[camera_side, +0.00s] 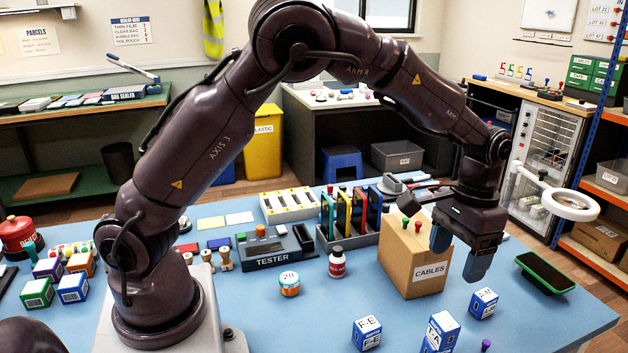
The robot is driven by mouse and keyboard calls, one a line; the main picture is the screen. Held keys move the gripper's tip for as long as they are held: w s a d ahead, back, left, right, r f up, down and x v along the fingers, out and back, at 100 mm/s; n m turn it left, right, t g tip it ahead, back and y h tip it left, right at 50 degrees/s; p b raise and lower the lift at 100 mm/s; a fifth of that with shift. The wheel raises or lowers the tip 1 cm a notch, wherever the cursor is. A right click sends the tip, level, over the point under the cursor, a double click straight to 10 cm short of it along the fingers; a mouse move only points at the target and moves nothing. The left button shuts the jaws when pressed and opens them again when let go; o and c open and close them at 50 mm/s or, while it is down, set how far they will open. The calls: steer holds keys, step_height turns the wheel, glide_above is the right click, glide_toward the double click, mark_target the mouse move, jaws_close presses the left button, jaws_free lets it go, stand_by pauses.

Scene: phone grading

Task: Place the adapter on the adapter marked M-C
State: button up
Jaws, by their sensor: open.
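My gripper (457,264) hangs open, with blue fingers pointing down and nothing seen between them. It is at the right of the table, by the CABLES box. Blue-and-white adapter cubes stand below it on the table. One adapter (484,303) is to the lower right of the fingers, with a label that seems to read A-M. Another adapter (367,333) reads F-E. A taller blue-and-white piece (440,332) reads TA and is cut by the bottom edge; whether it is one cube or a stack I cannot tell. I can read no M-C mark.
A cardboard box (414,258) marked CABLES stands close to the left of my gripper. A jar (289,284), a bottle (337,262) and a tester (273,247) stand mid-table. Barcoded cubes (73,287) sit at the left.

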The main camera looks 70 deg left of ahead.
steer(key=s+a+r+t+h, duration=0.1)
steer(key=s+a+r+t, duration=0.3)
steer(key=s+r, duration=0.7)
steer(key=s+a+r+t, duration=0.1)
steer(key=s+a, duration=0.1)
steer(key=s, duration=0.4)
steer(key=s+a+r+t+y, duration=0.1)
steer(key=s+r, duration=0.1)
steer(key=s, duration=0.4)
steer(key=shift+s+a+t+y, duration=0.3)
steer(key=shift+a+t, duration=0.05)
steer(key=shift+t, duration=0.05)
